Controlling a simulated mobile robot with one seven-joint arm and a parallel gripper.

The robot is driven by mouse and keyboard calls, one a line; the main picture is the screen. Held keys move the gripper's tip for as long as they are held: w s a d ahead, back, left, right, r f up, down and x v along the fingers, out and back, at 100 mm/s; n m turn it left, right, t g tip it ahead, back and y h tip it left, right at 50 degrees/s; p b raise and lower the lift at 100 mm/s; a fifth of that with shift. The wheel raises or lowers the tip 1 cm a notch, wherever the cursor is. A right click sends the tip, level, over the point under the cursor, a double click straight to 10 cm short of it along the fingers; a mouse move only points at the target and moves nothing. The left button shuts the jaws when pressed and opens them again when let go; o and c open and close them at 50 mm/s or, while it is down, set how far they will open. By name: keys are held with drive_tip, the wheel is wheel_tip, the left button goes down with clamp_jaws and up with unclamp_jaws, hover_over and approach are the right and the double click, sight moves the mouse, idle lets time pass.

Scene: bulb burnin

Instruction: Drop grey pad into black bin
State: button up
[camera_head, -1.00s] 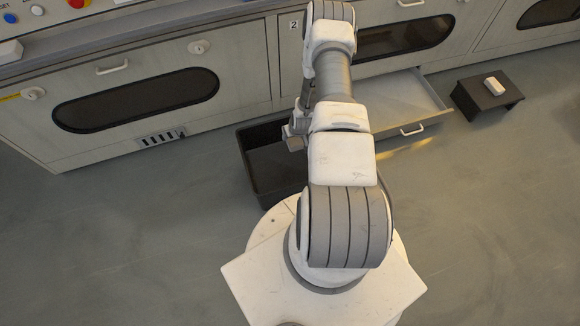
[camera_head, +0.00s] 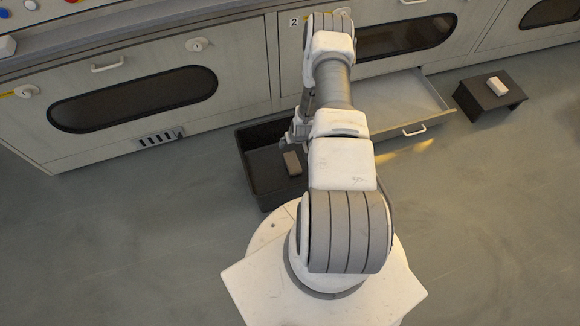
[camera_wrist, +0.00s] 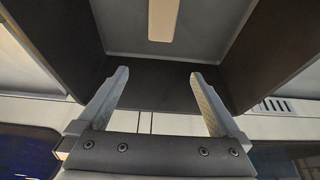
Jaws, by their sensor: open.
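The black bin (camera_head: 246,168) stands on the floor left of my arm, partly hidden by it. The grey pad (camera_head: 292,163) shows inside the bin as a small grey-brown block, apart from the fingers. In the wrist view the pad (camera_wrist: 163,18) is a pale strip at the top, against the inside of the bin (camera_wrist: 65,45); I cannot tell whether it is fully at rest. My gripper (camera_wrist: 156,78) is open and empty, its two fingers spread wide over the bin. In the head view my gripper (camera_head: 296,134) is small and partly hidden behind the arm.
An open, empty-looking drawer (camera_head: 405,100) sticks out of the cabinet to the right of the bin. A low dark stool (camera_head: 480,100) with a white block (camera_head: 497,86) on it stands further right. The cabinet front (camera_head: 180,50) runs behind the bin. The floor at left is clear.

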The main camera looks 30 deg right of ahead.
drive_tip(key=p+v, duration=0.7)
drive_tip(key=v, duration=1)
drive_tip(key=shift+r, duration=0.2)
drive_tip(key=w+a+r, duration=0.2)
drive_tip(key=r, duration=0.8)
drive_tip(key=w+a+r+n, duration=0.1)
drive_tip(key=w+a+r, duration=0.1)
drive_tip(key=r, duration=0.8)
drive_tip(key=w+a+r, duration=0.2)
drive_tip(key=r, duration=0.8)
drive_tip(key=s+a+r+n, duration=0.1)
drive_tip(key=s+a+r, duration=0.25)
drive_tip(key=r, duration=0.35)
drive_tip(key=s+a+r, duration=0.2)
drive_tip(key=a+r, duration=0.2)
drive_tip(key=r, duration=0.3)
drive_tip(key=s+a+r, duration=0.3)
drive_tip(key=s+r, duration=0.2)
drive_tip(key=s, duration=0.2)
drive_tip(key=s+a+r+t+y+p, duration=0.1)
drive_tip(key=s+a+r, duration=0.3)
drive_tip(key=s, duration=0.4)
drive_tip(key=shift+r+n, duration=0.35)
drive_tip(key=shift+n, duration=0.05)
wheel_tip(320, 180, up, 20)
drive_tip(key=p, duration=2)
drive_tip(key=shift+w+d+p, duration=0.1)
drive_tip(key=shift+p, duration=0.2)
drive_tip(key=shift+c, duration=0.3)
